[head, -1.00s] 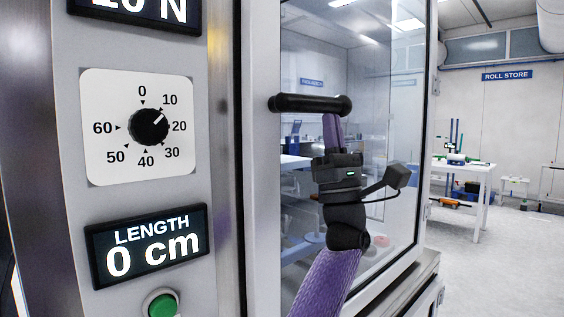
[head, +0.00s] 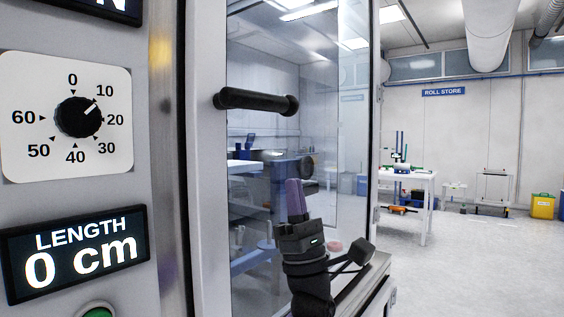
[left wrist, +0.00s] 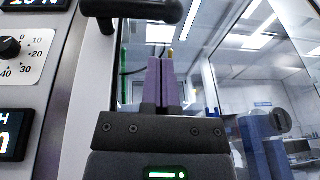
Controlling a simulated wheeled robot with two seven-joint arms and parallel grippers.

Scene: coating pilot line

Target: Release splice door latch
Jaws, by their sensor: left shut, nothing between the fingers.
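The splice door (head: 208,200) is a glass panel in a pale frame. Its latch handle (head: 256,101) is a black horizontal bar near the frame's left side; it also shows at the top of the left wrist view (left wrist: 133,10). My left gripper (head: 295,184) has purple fingers pointing up, pressed together and empty. It is below the handle and apart from it, in front of the glass. In the left wrist view its fingertips (left wrist: 160,62) also sit below the bar. I cannot tell whether the door stands slightly open. My right gripper is not in view.
Left of the door is a control panel with a black dial (head: 78,117), a LENGTH display (head: 78,252) reading 0 cm and a green button (head: 98,313). A white table (head: 408,182) and a yellow bin (head: 542,206) stand in the back right. The floor between is clear.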

